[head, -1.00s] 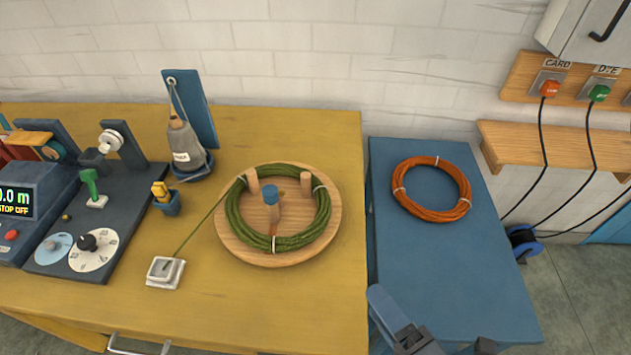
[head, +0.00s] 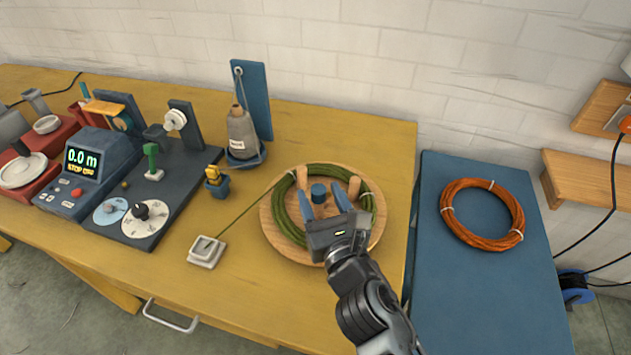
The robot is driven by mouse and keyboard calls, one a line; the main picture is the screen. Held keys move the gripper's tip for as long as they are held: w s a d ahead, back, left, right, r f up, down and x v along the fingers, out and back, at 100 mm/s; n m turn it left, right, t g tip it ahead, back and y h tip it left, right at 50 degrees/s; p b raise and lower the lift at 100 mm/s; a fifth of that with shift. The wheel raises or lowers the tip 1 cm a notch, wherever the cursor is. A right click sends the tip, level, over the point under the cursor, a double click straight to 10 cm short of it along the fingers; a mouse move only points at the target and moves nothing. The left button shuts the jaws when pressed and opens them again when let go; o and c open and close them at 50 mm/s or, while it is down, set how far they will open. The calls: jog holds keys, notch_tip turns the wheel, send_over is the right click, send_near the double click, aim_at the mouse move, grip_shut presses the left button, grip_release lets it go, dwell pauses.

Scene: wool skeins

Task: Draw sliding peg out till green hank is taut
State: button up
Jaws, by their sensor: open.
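The green hank (head: 285,223) lies in a ring on a round wooden board (head: 268,232), around its pegs. The sliding peg, with a blue cap (head: 318,190), stands within the ring; its lower part is hidden by my gripper. A green strand (head: 247,212) runs from the hank to a small white dish (head: 206,251). My gripper (head: 322,203) is open over the board, with a blue finger on each side of the blue cap. I cannot tell whether the fingers touch the peg.
A grey cone of yarn (head: 241,134) stands behind the board, left of it. A counter unit (head: 90,168) reading 0.0 m is at left. An orange hank (head: 448,208) lies on the blue table (head: 480,290) at right.

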aim_at(316, 186)
jog(key=shift+x, duration=1.95)
jog(key=shift+d, duration=0.1)
jog(key=shift+c, duration=0.4)
jog(key=c, duration=0.9)
jog(key=shift+s+a+f+b, duration=0.1)
jog(key=shift+s+a+b, duration=0.15)
jog(key=shift+s, duration=0.5)
jog(key=shift+s+a+r+b, duration=0.15)
jog(key=shift+s+a, duration=0.2)
jog(key=shift+s, duration=0.4)
jog(key=shift+s+a+f+b, duration=0.15)
jog(key=shift+s+a+b, duration=0.1)
jog(key=shift+s, duration=0.5)
jog(key=o, duration=1)
jog(key=shift+s, duration=0.1)
